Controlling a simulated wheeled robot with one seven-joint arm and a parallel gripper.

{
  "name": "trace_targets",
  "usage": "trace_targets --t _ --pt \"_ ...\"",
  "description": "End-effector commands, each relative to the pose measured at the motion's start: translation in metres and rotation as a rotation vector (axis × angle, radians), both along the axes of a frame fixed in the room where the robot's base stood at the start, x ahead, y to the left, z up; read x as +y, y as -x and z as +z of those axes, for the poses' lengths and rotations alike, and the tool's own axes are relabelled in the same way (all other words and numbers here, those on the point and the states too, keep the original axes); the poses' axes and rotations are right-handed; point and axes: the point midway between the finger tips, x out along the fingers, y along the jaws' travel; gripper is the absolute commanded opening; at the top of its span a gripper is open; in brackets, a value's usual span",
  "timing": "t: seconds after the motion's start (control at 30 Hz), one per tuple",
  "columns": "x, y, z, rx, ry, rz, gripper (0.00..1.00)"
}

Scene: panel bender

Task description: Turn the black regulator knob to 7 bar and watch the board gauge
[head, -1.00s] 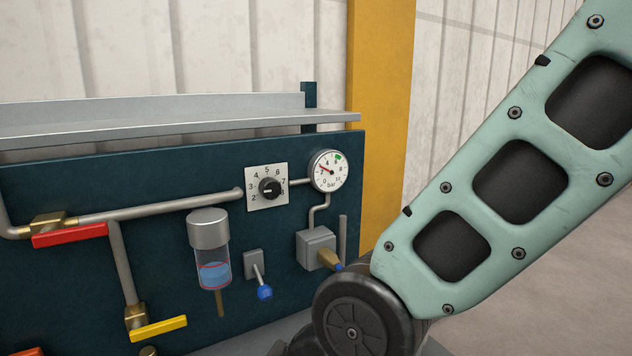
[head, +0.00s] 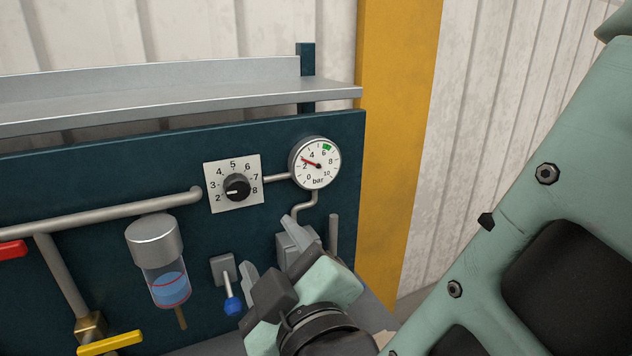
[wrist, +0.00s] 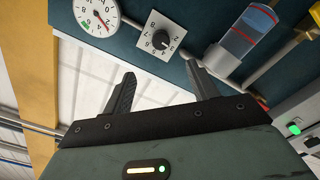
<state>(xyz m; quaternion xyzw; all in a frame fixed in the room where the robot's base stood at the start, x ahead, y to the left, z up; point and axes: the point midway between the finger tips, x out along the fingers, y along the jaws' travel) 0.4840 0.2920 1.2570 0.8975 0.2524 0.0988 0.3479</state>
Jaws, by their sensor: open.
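The black regulator knob (head: 237,187) sits on a white dial plate numbered 2 to 8. Its white mark points to the lower left, near 2. The knob (wrist: 162,40) also shows in the wrist view, beyond the fingers. The round board gauge (head: 315,162) is right of the dial; its red needle stands between 2 and 4, and a green mark lies near 6. The gauge (wrist: 97,15) is partly cut off in the wrist view. My gripper (head: 277,266) is open and empty, below and right of the knob, apart from it. Its fingers (wrist: 160,74) are spread.
A blue-filled filter bowl (head: 167,280) hangs left of my gripper. A blue-tipped toggle lever (head: 230,290) is close beside the fingers. A grey box fitting (head: 293,245) is partly hidden behind my gripper. A grey shelf (head: 190,100) juts out above the board; a yellow post (head: 390,130) stands right.

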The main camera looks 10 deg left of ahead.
Motion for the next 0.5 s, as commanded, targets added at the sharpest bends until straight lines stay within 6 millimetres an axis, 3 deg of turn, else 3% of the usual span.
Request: trace_targets --t 0.5 --pt "0.054 -0.091 0.003 0.002 0.0 -0.002 0.59"
